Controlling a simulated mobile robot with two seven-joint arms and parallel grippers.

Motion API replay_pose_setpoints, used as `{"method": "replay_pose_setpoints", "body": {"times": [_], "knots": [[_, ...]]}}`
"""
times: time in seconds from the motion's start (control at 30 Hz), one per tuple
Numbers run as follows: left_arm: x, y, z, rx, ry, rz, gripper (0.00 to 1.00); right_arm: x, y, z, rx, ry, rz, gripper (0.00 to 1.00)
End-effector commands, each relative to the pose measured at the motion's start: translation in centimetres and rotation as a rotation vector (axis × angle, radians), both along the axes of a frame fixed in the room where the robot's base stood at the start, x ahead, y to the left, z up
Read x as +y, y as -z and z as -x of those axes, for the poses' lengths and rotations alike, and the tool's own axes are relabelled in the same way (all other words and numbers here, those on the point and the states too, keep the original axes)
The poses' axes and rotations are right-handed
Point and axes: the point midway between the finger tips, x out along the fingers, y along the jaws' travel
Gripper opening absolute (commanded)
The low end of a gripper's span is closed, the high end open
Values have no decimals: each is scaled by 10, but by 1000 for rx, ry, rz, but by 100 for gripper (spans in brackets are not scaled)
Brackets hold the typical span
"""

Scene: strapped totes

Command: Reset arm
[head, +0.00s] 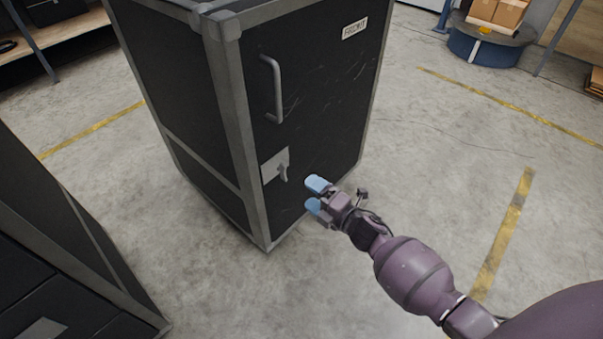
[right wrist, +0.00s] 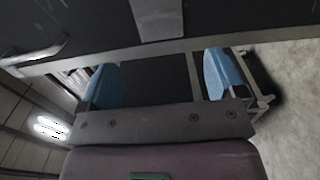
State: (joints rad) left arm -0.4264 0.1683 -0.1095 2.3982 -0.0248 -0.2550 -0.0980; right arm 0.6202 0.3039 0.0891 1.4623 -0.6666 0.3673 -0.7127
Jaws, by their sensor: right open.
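My right arm reaches in from the lower right in the head view. Its gripper (head: 317,195) has blue fingertips that stand apart with nothing between them. It is in front of the lower door of a black cabinet (head: 320,100) with grey edges, to the right of a small latch handle (head: 283,172). I cannot tell whether it touches the door. In the right wrist view the gripper (right wrist: 163,82) shows both blue fingers spread wide, with the dark cabinet (right wrist: 240,18) beyond. The cabinet door looks closed. My left gripper is not in view.
A long grey handle (head: 271,88) is on the cabinet door, below a white label (head: 354,28). Another dark case (head: 60,250) stands at the lower left. A round blue base (head: 487,45) with cardboard boxes (head: 497,12) is at the back right.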

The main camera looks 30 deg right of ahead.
Motion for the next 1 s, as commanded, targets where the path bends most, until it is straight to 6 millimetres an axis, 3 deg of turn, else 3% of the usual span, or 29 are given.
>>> {"method": "replay_pose_setpoints", "body": {"times": [0.23,0.37,0.67,1.0], "knots": [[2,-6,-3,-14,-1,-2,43,-1,-3,2,3,4,-6,89],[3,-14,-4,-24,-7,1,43,-5,-19,15,29,34,-61,89],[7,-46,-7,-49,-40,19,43,-24,-77,93,181,192,-358,89],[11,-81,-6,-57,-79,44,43,-32,-130,201,384,387,-747,89]]}}
